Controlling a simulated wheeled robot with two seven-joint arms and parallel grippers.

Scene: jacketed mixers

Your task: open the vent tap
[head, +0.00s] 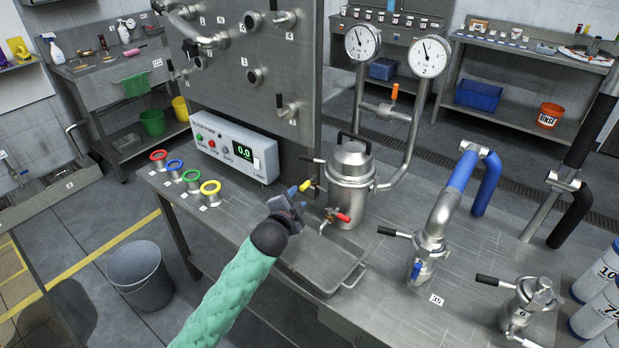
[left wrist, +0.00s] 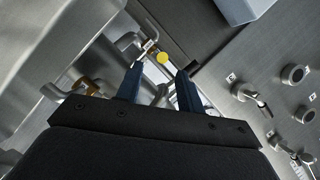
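A steel jacketed vessel (head: 350,175) with a black lid handle stands on the bench. On its left side is a small tap with a yellow handle (head: 304,186); lower down is a tap with a red handle (head: 342,217). No label shows which is the vent tap. My left gripper (head: 294,203) is just in front of the yellow handle, below and left of it. In the left wrist view, its two dark blue fingers (left wrist: 160,70) are apart with nothing held. The yellow handle end (left wrist: 162,57) shows beyond and between the fingertips. My right gripper is out of view.
A shallow steel tray (head: 345,277) sits below the vessel's taps. A control box (head: 233,147) and coloured rings (head: 210,187) are to the left. Two gauges (head: 363,42) rise on pipes behind the vessel. A blue-sleeved pipe (head: 458,172) stands to the right.

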